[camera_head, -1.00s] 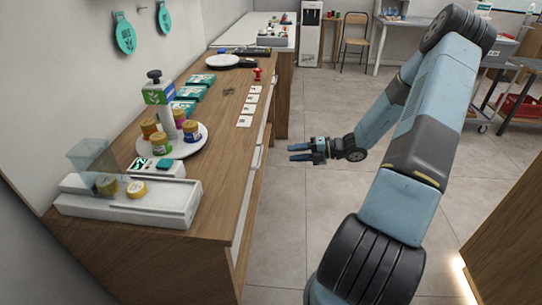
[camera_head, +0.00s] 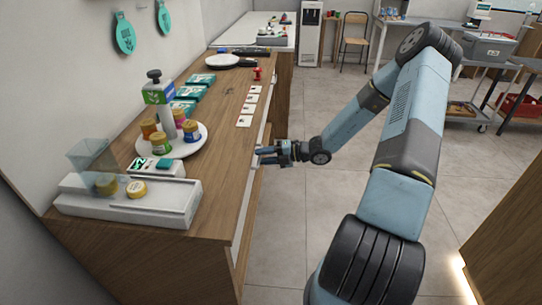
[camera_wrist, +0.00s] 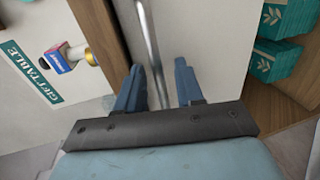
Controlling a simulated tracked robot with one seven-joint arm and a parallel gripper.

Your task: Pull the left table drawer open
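The wooden counter (camera_head: 222,140) runs along the left in the head view, with white drawer fronts (camera_head: 243,205) in its side, seen at a steep angle. The drawers look shut. My gripper (camera_head: 261,155) is at the counter's side, just below the top edge, with its fingers pointing left. In the wrist view a metal bar handle (camera_wrist: 150,40) runs down a white front (camera_wrist: 185,35). My open gripper (camera_wrist: 157,66) has one blue finger on each side of the bar. I cannot tell whether the fingers touch it.
On the counter are a white scale-like device (camera_head: 130,205), a round plate (camera_head: 185,148) with small jars, teal boxes (camera_head: 190,92) and white cards (camera_head: 248,108). The wrist view shows teal boxes (camera_wrist: 280,60) and a lettered panel (camera_wrist: 45,70). The floor (camera_head: 315,110) right of the counter is clear.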

